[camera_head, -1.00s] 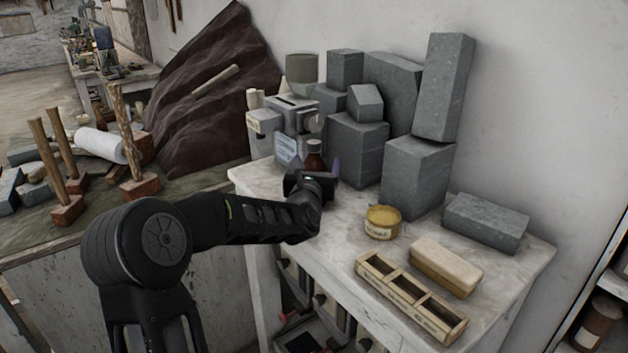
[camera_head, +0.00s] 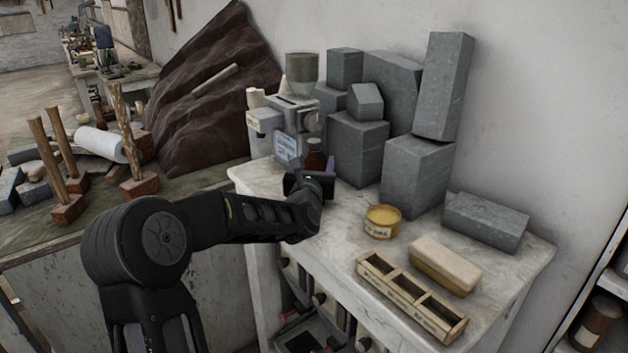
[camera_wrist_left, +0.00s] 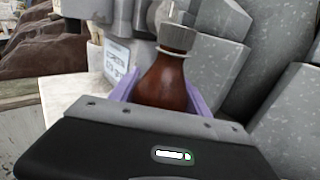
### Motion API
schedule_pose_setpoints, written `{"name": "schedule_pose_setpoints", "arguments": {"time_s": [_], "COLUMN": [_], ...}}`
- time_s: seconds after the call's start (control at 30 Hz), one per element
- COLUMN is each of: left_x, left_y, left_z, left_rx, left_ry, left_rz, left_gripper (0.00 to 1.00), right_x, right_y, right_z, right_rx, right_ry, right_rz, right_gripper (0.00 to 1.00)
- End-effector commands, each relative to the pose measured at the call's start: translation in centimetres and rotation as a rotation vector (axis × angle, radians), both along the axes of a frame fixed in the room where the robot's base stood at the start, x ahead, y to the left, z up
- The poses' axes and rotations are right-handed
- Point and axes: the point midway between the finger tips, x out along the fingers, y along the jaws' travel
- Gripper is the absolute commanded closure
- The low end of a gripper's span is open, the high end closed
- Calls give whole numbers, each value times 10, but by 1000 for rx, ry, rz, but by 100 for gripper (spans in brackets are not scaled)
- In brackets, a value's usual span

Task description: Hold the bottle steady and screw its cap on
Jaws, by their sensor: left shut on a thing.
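The brown bottle (camera_wrist_left: 163,82) stands upright in the left wrist view, between the two purple fingers of my left gripper (camera_wrist_left: 163,92). The gripper is shut on its body. A grey-brown ribbed cap (camera_wrist_left: 177,38) sits at the top of the bottle's neck; I cannot tell how tightly it is seated. In the head view the bottle (camera_head: 314,157) shows small and dark behind my left gripper (camera_head: 317,168), near the table's back left. The bottle's lower part is hidden by the gripper. My right gripper is in neither view.
A grey machine (camera_head: 290,130) stands close behind the bottle. Grey stone blocks (camera_head: 357,148) are stacked to its right. A yellow tin (camera_head: 382,221), a pale brush-like block (camera_head: 446,264) and a wooden compartment box (camera_head: 411,298) lie toward the table's front right. Bare tabletop (camera_head: 345,225) lies between.

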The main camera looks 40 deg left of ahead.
Motion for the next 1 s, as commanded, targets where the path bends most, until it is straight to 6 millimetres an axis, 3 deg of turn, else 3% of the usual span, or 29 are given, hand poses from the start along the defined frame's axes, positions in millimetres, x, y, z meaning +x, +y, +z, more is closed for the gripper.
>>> {"name": "schedule_pose_setpoints", "arguments": {"time_s": [0.3,0.77,1.0], "left_x": [0,0,0], "left_y": [0,0,0], "left_z": [0,6,29], "left_rx": [0,2,3], "left_ry": [0,-2,-6], "left_rz": [0,0,1], "left_gripper": [100,100,100], "right_x": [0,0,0], "right_y": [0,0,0], "right_z": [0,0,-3], "right_rx": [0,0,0], "right_ry": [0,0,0], "right_rz": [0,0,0], "right_gripper": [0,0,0]}}
